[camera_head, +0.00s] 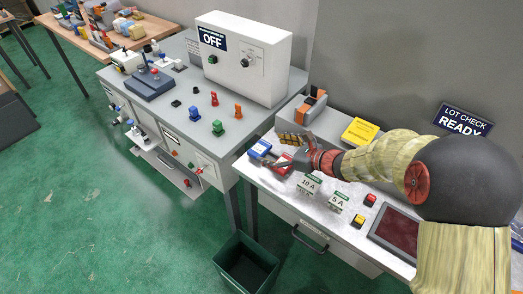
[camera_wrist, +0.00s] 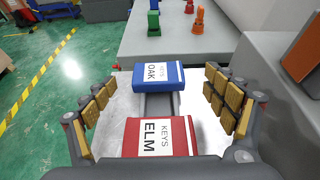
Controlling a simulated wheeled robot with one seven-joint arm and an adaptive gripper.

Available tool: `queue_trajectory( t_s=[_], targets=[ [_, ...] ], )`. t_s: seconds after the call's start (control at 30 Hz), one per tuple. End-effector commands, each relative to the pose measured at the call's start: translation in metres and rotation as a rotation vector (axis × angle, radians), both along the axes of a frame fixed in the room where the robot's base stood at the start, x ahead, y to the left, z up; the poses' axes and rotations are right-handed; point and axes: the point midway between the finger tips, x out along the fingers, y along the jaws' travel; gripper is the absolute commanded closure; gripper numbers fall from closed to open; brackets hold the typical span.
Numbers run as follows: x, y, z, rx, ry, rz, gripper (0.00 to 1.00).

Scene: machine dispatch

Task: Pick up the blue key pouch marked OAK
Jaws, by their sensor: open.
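The blue key pouch marked OAK (camera_wrist: 172,76) lies at the far end of a grey holder on the white table. It also shows in the head view (camera_head: 260,149), left of my gripper. A red key pouch marked ELM (camera_wrist: 172,137) lies nearer to me in the wrist view, and in the head view it is partly hidden by my gripper. My gripper (camera_wrist: 168,95) is open and empty. Its padded fingers stand to the left and right of the pouches, with the blue pouch between and slightly beyond the fingertips.
A grey bench with a white OFF box (camera_head: 243,58) and several coloured pegs stands to the left. An orange-grey device (camera_head: 311,106) and yellow box (camera_head: 360,132) sit behind my gripper. A dark bin (camera_head: 246,264) is below.

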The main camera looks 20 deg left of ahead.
Motion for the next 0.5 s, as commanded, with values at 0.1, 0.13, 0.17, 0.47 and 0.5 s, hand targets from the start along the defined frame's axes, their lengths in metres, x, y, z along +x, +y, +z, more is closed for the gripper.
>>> queue_trajectory(
  t_s=[0.1,0.13,0.17,0.47,0.5],
  targets=[
    [0.002,0.011,-0.011,-0.002,0.0,0.003,0.14],
    [0.003,0.014,-0.014,-0.002,0.0,0.003,0.14],
    [0.004,0.018,-0.017,-0.002,0.001,0.003,0.14],
    [0.014,0.039,-0.024,-0.002,-0.001,0.001,0.14],
    [0.014,0.038,-0.023,-0.002,-0.001,0.001,0.14]
  ],
)
